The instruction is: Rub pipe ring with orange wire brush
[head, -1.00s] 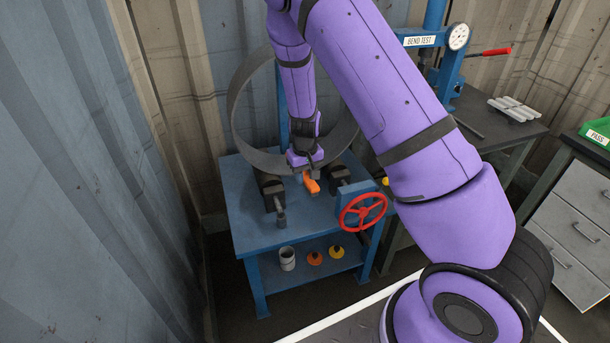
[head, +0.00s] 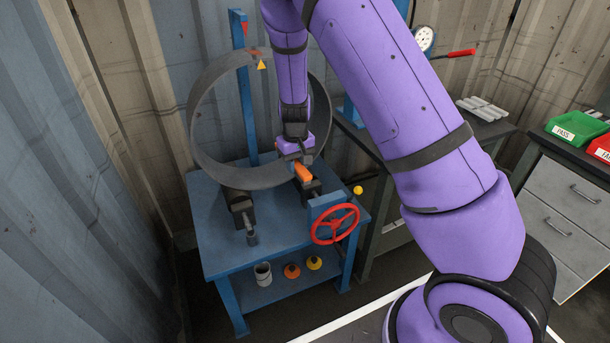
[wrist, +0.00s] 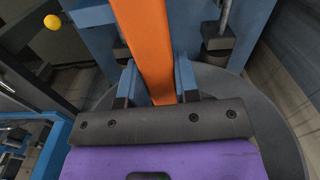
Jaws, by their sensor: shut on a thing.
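The pipe ring (head: 203,141) is a large dark grey ring standing upright on the blue bench (head: 220,255). A small brownish patch shows at its top, beside a yellow triangular pointer on a blue post. My gripper (head: 300,160) is at the lower right of the ring and points down. It is shut on the orange wire brush (head: 302,172). In the wrist view the brush's orange handle (wrist: 152,45) runs between the two fingers, with the grey ring curving behind. The brush's bristles are hidden, and I cannot tell whether it touches the ring.
A red handwheel (head: 335,224) is on the bench's front right. Dark rollers (head: 240,205) support the ring. A cup (head: 263,274) and orange and yellow items sit on the lower shelf. A green bin (head: 575,130) is at far right. Corrugated walls stand close at left and behind.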

